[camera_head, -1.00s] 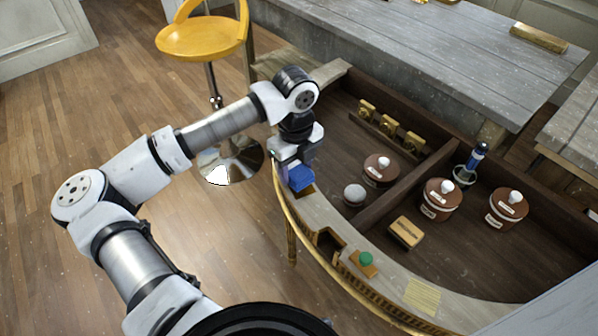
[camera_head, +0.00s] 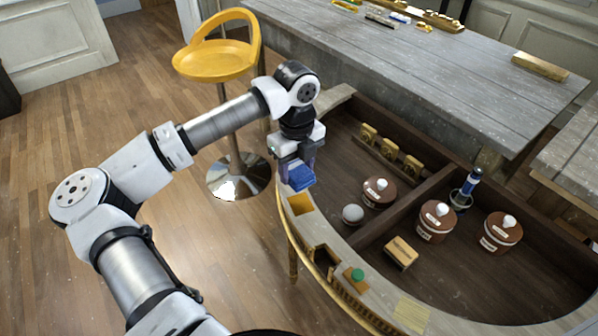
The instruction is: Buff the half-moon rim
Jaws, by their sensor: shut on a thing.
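The half-moon console has a pale grey curved rim (camera_head: 331,232) with gilt edging, running from the upper middle to the lower right around a dark wooden inside. My gripper (camera_head: 296,172) is shut on a blue block (camera_head: 300,179), at the rim's left end. My gripper hides the block's upper part, and I cannot tell whether the block touches the rim. An amber square (camera_head: 301,204) shows on the rim just in front of the block. Farther along are a dark opening (camera_head: 326,257), a pad with a green knob (camera_head: 356,278) and a pale yellow striped patch (camera_head: 410,315).
Inside the console are lidded brown jars (camera_head: 437,221), a pale ball (camera_head: 352,214), a wooden block (camera_head: 401,252), a blue-topped bottle (camera_head: 469,185) and brass pieces (camera_head: 389,150). A grey table (camera_head: 420,70) stands behind. A yellow stool (camera_head: 215,60) stands at the left.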

